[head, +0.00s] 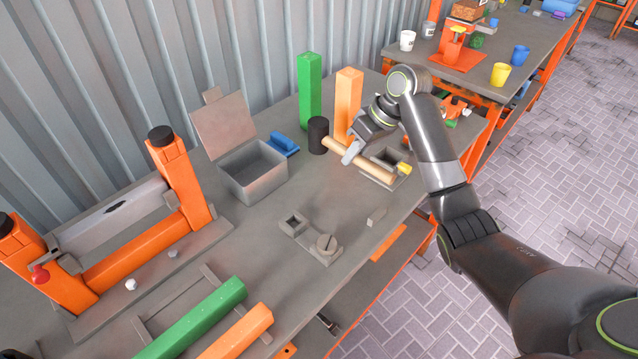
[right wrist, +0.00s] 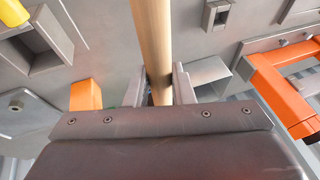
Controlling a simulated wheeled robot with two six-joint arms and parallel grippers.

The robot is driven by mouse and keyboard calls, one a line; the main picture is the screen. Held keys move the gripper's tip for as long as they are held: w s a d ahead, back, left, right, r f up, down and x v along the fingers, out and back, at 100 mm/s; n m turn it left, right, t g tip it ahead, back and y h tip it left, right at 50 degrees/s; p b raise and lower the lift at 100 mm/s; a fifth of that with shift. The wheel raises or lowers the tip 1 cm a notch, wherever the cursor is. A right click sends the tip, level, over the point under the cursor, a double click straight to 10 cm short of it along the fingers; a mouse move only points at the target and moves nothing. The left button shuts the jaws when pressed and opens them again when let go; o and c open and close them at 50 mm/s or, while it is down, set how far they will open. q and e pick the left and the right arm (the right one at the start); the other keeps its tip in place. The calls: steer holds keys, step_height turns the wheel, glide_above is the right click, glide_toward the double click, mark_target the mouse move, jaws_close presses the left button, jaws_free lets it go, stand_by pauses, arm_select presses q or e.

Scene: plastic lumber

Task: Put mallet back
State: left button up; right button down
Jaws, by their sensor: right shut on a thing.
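The mallet has a black cylindrical head (head: 318,136) and a pale wooden handle (head: 375,170) pointing to the lower right. My right gripper (head: 350,151) is shut on the handle, between the head and the handle's free end. In the right wrist view the handle (right wrist: 152,40) passes between the two fingers (right wrist: 157,88); the mallet's head is hidden there. The handle passes over the edge of a grey plate with a square opening (head: 388,158). I cannot tell whether the head touches the table. My left gripper does not show.
Green (head: 310,90) and orange posts (head: 348,98) stand close behind the mallet. A lidded grey box (head: 254,182) is open to its left, beside a blue object (head: 284,145). An orange frame (head: 182,180) stands farther left. Green (head: 195,320) and orange bars (head: 238,333) lie in front.

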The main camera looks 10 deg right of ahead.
arm_select(q)
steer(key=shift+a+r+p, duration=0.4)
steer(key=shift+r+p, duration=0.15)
steer(key=shift+p, duration=0.05)
arm_select(e)
steer(key=shift+a+f, duration=0.2)
steer(key=shift+f, duration=4.8)
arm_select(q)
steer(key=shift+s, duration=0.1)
arm_select(e)
steer(key=c, duration=1.3)
jaws_free()
steer(key=shift+f, duration=0.15)
steer(key=shift+o, duration=0.2)
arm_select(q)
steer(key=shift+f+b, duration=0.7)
arm_select(e)
steer(key=v, duration=1.2)
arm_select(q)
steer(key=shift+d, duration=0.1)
arm_select(e)
steer(key=shift+d, duration=0.1)
